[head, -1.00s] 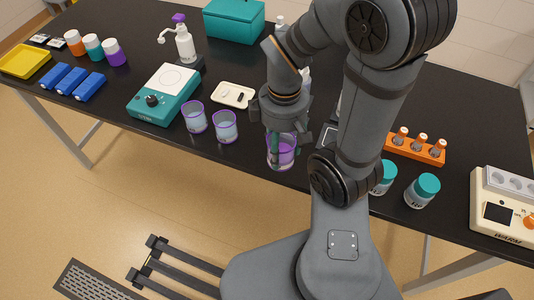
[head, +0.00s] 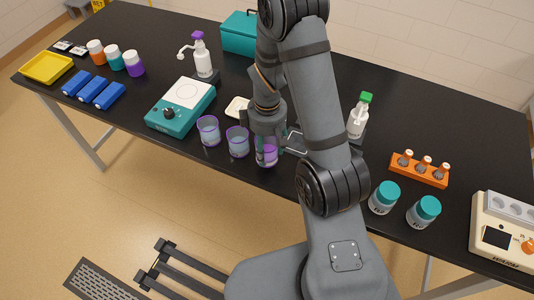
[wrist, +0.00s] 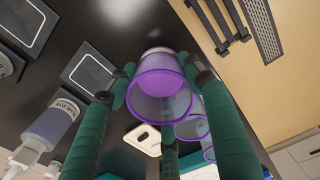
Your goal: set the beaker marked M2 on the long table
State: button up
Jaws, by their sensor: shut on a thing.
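A clear beaker with a purple rim and purple contents (head: 266,157) is held upright by my gripper (head: 268,140) over the front edge area of the long table (head: 330,180). In the wrist view, my green fingers (wrist: 165,105) close around this beaker (wrist: 160,97). I cannot tell whether its base touches the tabletop. Two similar purple-rimmed beakers stand just left of it, a nearer one (head: 237,144) and a farther one (head: 208,131). No M2 mark is readable on any beaker.
A green-capped bottle (head: 358,117), orange vial rack (head: 419,169) and teal-capped jars (head: 384,198) are to the right. Bare tabletop lies between hotplate and front edge.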

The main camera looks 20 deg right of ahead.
aim_at(267, 157)
jog(key=shift+f+p, duration=0.4)
jog(key=shift+f, duration=1.65)
jog(key=shift+f, duration=0.1)
jog(key=o, duration=1.2)
jog(key=shift+w+r, duration=0.1)
jog(key=shift+r, duration=0.4)
notch_tip(267, 157, up, 11)
jog(key=shift+r+b, duration=0.15)
jog(key=shift+b, duration=0.3)
